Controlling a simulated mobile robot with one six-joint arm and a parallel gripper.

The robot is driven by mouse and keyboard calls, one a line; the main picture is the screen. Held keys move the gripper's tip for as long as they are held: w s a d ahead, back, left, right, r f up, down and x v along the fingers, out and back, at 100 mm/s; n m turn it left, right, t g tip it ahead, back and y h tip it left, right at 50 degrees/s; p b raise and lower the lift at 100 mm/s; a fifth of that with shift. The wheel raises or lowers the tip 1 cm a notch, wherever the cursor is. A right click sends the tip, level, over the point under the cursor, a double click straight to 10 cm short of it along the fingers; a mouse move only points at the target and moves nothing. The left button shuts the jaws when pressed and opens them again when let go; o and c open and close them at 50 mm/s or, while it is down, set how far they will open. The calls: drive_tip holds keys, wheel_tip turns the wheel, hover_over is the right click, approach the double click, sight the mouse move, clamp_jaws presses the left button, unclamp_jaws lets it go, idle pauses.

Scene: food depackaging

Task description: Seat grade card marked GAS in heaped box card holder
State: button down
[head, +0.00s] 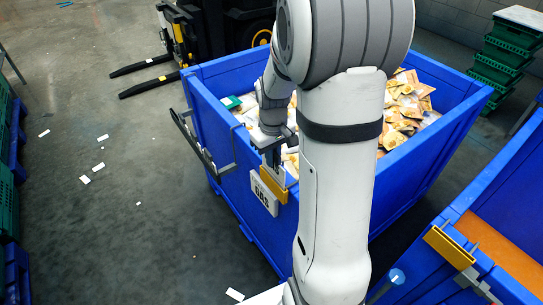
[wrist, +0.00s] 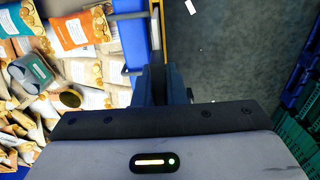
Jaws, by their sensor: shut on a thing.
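The grade card marked GAS (head: 265,194) is a white plate with dark letters, tilted in the picture, at the near wall of the heaped blue box (head: 232,193). A yellow card holder (head: 281,191) shows right behind and beside it on that wall. I cannot tell whether the card is inside the holder or only in front of it. My gripper (head: 272,160) is just above, pointing down, shut on the card's upper part. In the wrist view my gripper (wrist: 162,88) shows its dark fingers together; the card's lettering is hidden there.
Food packets (head: 405,100) heap the box. A dark rail (head: 195,142) sticks out left of the holder. A second blue box with its own yellow holder (head: 450,247) stands at right. A forklift (head: 180,40) and green crates (head: 505,50) stand behind. White scraps lie on the open floor at left.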

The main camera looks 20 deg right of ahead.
drive_tip(key=shift+s+f, duration=0.1)
drive_tip(key=shift+f+b, duration=0.6)
drive_tip(key=shift+f, duration=0.05)
drive_tip(key=c, duration=1.5)
unclamp_jaws()
drive_tip(key=shift+r, duration=0.2)
